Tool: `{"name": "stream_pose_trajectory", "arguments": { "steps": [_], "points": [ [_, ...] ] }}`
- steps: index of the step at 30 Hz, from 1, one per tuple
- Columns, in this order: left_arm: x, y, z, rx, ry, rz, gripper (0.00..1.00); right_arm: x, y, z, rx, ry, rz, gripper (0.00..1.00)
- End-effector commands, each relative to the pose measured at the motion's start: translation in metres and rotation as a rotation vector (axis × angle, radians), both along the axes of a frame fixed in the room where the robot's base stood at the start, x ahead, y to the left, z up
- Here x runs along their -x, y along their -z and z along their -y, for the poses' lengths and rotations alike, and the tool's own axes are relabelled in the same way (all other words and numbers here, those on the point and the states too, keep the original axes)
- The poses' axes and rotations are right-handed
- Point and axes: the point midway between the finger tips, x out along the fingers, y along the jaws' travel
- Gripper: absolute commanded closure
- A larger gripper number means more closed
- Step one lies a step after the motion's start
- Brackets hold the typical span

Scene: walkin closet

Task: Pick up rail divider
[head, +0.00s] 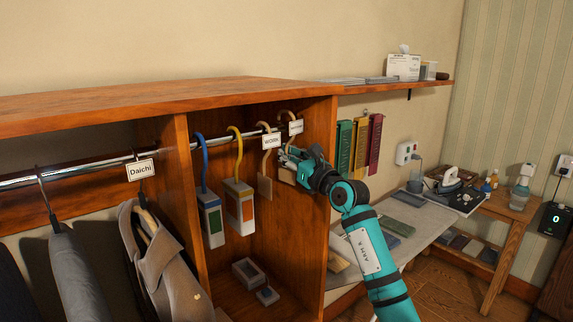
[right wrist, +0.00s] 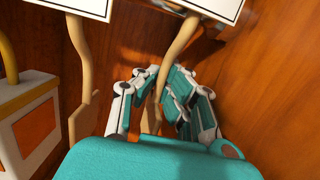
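Two tan rail dividers hang by hooks from the metal rail in the right bay of the wardrobe. The left divider (head: 265,186) carries a white tag reading "WORK" (head: 271,141). The right divider (head: 287,175) carries a white tag (head: 295,127) whose text is too small to read. My right gripper (head: 287,157) is at the right divider, below its tag. In the right wrist view my right gripper (right wrist: 157,85) is open, with its fingers on either side of the right divider's stem (right wrist: 181,45). The left divider (right wrist: 82,110) hangs to the left, outside the fingers. My left gripper is not in view.
Blue-hooked (head: 210,218) and yellow-hooked (head: 239,205) hanging blocks are left of the dividers. The wardrobe's right side panel (head: 318,200) is close beside my right gripper. Jackets (head: 165,262) hang in the left bay. A small tray (head: 248,271) lies on the bay floor.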

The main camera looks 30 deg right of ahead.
Motion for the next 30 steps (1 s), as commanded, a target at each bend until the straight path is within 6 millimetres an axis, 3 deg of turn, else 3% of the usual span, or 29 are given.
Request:
{"name": "stream_pose_trajectory", "arguments": {
  "steps": [3,21,30],
  "points": [
    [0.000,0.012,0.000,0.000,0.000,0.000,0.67,0.002,-0.015,0.000,0.002,0.000,0.005,1.00],
    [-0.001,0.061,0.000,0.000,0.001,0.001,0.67,0.128,-0.010,0.010,0.004,0.003,0.001,1.00],
    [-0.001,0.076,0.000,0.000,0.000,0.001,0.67,0.172,-0.013,0.014,0.001,0.001,0.001,1.00]
  ]
}}
